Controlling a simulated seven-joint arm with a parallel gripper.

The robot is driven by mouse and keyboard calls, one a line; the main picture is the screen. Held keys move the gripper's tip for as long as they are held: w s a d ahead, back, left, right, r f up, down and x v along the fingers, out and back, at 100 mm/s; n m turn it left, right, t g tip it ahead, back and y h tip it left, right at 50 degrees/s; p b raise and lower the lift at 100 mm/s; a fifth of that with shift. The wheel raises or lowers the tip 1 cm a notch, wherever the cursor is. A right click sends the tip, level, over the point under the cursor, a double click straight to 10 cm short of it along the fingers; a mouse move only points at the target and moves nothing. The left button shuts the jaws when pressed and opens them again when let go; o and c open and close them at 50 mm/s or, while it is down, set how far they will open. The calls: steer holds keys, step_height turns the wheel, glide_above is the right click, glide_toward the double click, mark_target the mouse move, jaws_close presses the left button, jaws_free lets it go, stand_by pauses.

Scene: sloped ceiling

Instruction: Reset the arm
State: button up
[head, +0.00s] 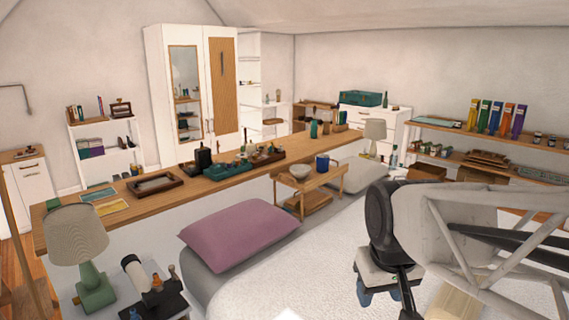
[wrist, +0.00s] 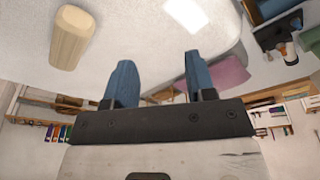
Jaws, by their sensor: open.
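My gripper (head: 378,294) is at the lower right of the head view, above the white bed (head: 325,262). In the wrist view my gripper (wrist: 159,62) shows two blue fingers spread well apart, with nothing between them. A pale wooden block-like object (head: 452,303) lies on the bed, to the right of my gripper in the head view. It also shows at the upper left of the wrist view (wrist: 73,37), clear of the fingers. My arm covers part of the bed and the right side of the head view.
A purple pillow (head: 240,236) lies on the bed. A wooden cart (head: 309,186) with a bowl (head: 300,170) stands by the long counter (head: 225,180). A lamp (head: 77,240) stands at lower left. Shelves (head: 450,130) with colored binders line the right wall. The bed's middle is clear.

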steer(key=s+d+f+m, duration=0.1)
steer(key=s+d+f, duration=0.1)
steer(key=s, duration=0.5)
steer(key=shift+d+f+m, duration=0.15)
steer(key=shift+f+m, duration=0.15)
steer(key=shift+m, duration=0.1)
